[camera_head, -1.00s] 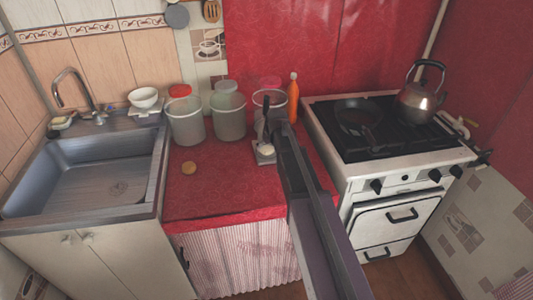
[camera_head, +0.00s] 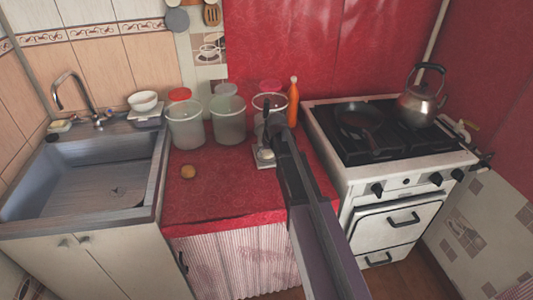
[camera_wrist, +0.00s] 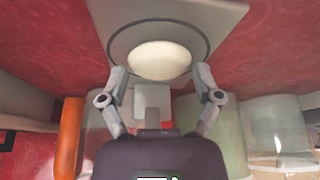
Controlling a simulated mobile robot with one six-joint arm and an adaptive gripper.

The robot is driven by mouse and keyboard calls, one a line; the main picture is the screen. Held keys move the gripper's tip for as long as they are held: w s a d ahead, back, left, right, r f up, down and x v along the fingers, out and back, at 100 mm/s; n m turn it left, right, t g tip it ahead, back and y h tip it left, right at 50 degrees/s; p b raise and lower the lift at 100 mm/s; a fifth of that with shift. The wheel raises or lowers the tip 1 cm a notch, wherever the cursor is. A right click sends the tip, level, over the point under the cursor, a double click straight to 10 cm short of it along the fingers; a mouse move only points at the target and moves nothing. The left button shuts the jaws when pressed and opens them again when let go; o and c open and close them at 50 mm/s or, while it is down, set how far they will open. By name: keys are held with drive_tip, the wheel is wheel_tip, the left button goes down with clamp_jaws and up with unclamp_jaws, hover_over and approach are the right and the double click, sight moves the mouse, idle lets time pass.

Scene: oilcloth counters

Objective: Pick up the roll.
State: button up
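A pale, rounded piece, which looks like the roll (camera_wrist: 160,60), lies on a grey square plate with a dark ring (camera_wrist: 225,15). In the head view the pale piece (camera_head: 266,154) sits on the small plate near the middle of the red counter, partly hidden by my arm. My gripper (camera_wrist: 161,77) is open over the plate, its fingertips to either side of the piece's near edge. Nothing is held, and I cannot tell whether the fingers touch it.
Several jars stand behind the plate, including a greenish one (camera_head: 228,125). An orange bottle (camera_head: 293,102) stands at the back right. The sink (camera_head: 85,175) is left, the stove with a pan (camera_head: 358,118) and kettle (camera_head: 420,100) right. The red counter's front (camera_head: 225,200) is clear.

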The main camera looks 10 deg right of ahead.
sight(268, 153)
drive_tip(key=c, duration=0.3)
drive_tip(key=shift+r, duration=0.15)
wheel_tip(268, 153, up, 3)
drive_tip(key=p, duration=0.3)
drive_tip(key=shift+r, duration=0.1)
drive_tip(key=shift+s+r+p, duration=0.25)
drive_tip(key=shift+s+p, duration=0.05)
drive_tip(key=shift+p, duration=0.2)
drive_tip(key=s, duration=1)
drive_tip(key=s+r+p, duration=0.1)
drive_tip(key=s, duration=0.4)
drive_tip(key=shift+s+a, duration=0.15)
drive_tip(key=shift+s, duration=0.1)
drive_tip(key=shift+w+r, duration=0.1)
